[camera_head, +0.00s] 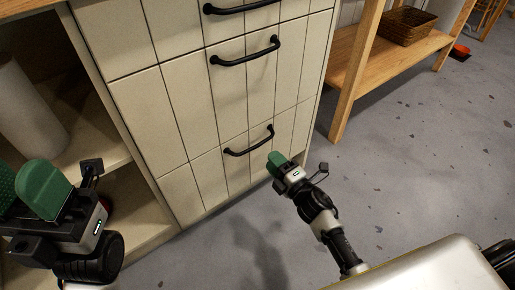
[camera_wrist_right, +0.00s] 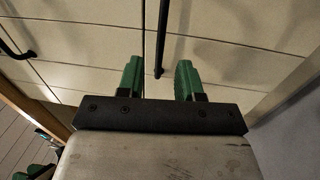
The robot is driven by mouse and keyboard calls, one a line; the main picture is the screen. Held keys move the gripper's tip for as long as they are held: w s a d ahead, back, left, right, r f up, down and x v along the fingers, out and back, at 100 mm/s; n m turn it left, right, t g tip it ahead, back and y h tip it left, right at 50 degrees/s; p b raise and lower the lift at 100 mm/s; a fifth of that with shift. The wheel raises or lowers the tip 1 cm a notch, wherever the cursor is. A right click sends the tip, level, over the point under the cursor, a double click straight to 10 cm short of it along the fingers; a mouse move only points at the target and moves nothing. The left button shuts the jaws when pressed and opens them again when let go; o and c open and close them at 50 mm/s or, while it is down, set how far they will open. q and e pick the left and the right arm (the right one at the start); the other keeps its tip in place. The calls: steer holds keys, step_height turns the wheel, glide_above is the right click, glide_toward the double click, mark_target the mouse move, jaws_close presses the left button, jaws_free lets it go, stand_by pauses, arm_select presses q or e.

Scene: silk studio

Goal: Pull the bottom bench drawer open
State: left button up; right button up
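The bottom bench drawer (camera_head: 228,172) is a cream panelled front, and it looks shut. Its curved black handle (camera_head: 249,142) shows in the head view. My right gripper (camera_head: 279,163) is just right of and below this handle, by the drawer's right edge. In the right wrist view the green fingers (camera_wrist_right: 159,80) are apart, with one end of a black handle (camera_wrist_right: 162,40) showing between them. The fingers do not close on it; whether they reach around it in depth, I cannot tell. My left gripper (camera_head: 24,188) is at the lower left, its green fingers apart and empty.
Two more drawer handles (camera_head: 245,52) (camera_head: 240,7) sit above. An open shelf with a white cylinder (camera_head: 27,110) is left of the drawers. A wooden table (camera_head: 352,80) with a wicker basket (camera_head: 405,25) stands to the right.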

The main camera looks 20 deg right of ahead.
mark_target(258, 145)
steer(key=b+x, duration=0.1)
steer(key=x, duration=0.6)
steer(key=shift+w+a+b, duration=0.1)
steer(key=shift+w+b, duration=0.2)
steer(key=shift+b, duration=0.1)
steer(key=shift+c, duration=0.5)
jaws_close()
